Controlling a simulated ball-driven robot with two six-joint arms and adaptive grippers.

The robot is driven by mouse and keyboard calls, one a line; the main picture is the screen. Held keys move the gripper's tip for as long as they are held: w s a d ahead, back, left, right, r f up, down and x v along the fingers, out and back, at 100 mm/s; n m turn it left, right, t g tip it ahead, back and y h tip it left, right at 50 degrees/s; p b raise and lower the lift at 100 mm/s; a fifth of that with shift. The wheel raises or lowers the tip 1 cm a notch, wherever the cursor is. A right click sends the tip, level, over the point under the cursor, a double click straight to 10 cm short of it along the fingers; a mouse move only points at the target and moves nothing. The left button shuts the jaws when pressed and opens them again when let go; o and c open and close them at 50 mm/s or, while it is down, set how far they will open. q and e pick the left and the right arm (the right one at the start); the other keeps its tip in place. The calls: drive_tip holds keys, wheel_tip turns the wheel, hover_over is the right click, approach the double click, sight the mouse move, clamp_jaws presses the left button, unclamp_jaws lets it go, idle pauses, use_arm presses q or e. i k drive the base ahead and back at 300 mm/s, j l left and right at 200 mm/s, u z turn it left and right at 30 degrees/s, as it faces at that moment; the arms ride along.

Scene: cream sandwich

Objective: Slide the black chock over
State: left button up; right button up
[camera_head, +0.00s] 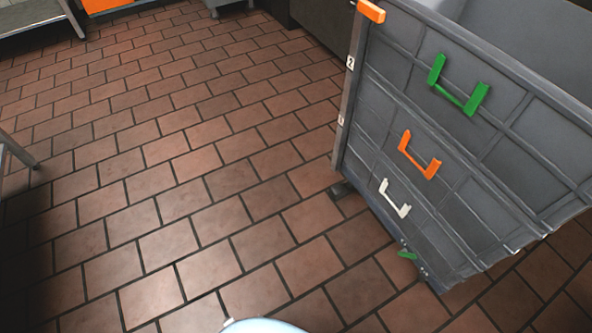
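A small black block (342,190), which looks like the chock, lies on the tiled floor at the near left foot of a large grey bin (385,120). It sits close to the bin's corner post; whether it touches the bin I cannot tell. Neither of my grippers is in view.
The bin's side carries a green handle (458,98), an orange handle (419,165) and a white handle (394,205). A small green piece (407,254) shows low on it. Metal furniture stands at the upper left edge (30,22). The brown tiled floor (150,170) left of the bin is clear.

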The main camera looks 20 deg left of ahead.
sight(337, 191)
drive_tip(key=u, duration=0.3)
drive_tip(key=i+j+z, duration=0.1)
drive_tip(key=z, duration=0.3)
drive_tip(key=j+z, duration=0.1)
drive_tip(key=z, duration=0.3)
drive_tip(key=i+j+z, duration=0.1)
drive_tip(key=z, duration=0.3)
drive_tip(key=i+j+z, duration=0.1)
drive_tip(key=j+z, duration=0.35)
drive_tip(key=j, duration=0.75)
drive_tip(key=k+j+z, duration=0.1)
drive_tip(key=j+z, duration=0.4)
drive_tip(key=j, duration=0.7)
drive_tip(key=k+j, duration=0.1)
drive_tip(key=j, duration=1.45)
drive_tip(key=k, duration=0.05)
